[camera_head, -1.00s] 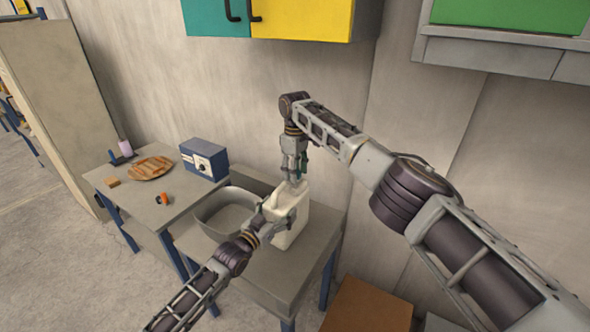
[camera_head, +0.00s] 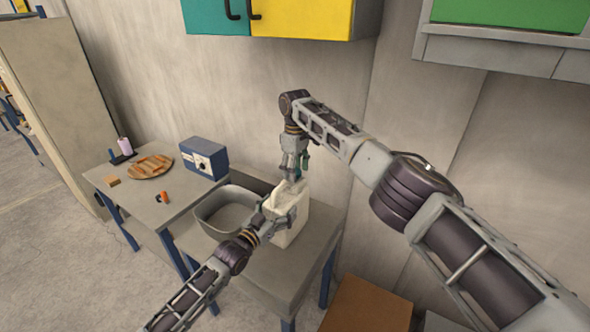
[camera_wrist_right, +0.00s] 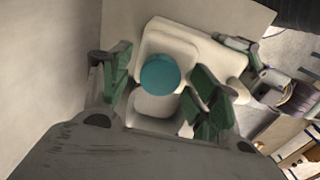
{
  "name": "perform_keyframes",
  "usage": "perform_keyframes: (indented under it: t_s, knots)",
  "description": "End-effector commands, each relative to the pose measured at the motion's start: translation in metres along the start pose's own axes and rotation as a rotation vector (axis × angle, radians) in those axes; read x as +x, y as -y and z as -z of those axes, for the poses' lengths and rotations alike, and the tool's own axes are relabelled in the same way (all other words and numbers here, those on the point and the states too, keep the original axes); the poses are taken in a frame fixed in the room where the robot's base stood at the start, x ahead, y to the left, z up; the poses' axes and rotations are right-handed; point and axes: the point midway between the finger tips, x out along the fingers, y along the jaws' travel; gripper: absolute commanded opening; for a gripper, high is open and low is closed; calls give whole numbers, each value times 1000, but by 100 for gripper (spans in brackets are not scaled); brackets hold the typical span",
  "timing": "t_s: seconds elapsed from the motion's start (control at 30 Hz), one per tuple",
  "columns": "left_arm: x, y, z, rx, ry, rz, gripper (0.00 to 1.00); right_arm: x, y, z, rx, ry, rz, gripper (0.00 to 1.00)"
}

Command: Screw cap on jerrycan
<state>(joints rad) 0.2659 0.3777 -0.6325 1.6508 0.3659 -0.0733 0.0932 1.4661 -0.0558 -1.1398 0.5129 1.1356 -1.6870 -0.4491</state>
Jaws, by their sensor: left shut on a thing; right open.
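The white jerrycan (camera_head: 291,227) stands upright on the front table. My left gripper (camera_head: 279,216) is shut on its side. The jerrycan also shows from above in the right wrist view (camera_wrist_right: 205,60). A round teal cap (camera_wrist_right: 160,74) sits at the jerrycan's top, over the spout area. Whether it is threaded on cannot be told. My right gripper (camera_wrist_right: 157,92) is open above it, one finger to each side of the cap and apart from it. In the head view my right gripper (camera_head: 294,172) points down over the jerrycan, and the cap is hidden there.
A grey basin (camera_head: 226,211) stands left of the jerrycan on the same table (camera_head: 262,275). The left table holds a blue box device (camera_head: 203,158), a plate of brown pieces (camera_head: 150,167) and a small orange item (camera_head: 162,197). A brown box (camera_head: 366,308) is on the right.

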Motion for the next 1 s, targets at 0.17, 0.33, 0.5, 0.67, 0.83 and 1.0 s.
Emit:
perform_keyframes:
  t_s: [0.17,0.33,0.5,0.67,0.83,1.0]
  knots:
    - [0,0,-2,-1,4,0,15,0,2,1,-3,-1,2,64]
    - [0,0,-2,-1,4,0,15,-4,2,1,-3,-1,2,64]
    - [0,0,-2,-1,4,0,15,-16,1,1,-2,-1,0,64]
    - [0,0,-2,-1,4,0,15,-35,1,1,-2,-2,1,64]
    - [0,0,-2,0,3,0,15,-60,1,1,-1,-2,0,64]
    - [0,0,-2,0,3,0,15,-85,1,1,0,-1,-1,64]
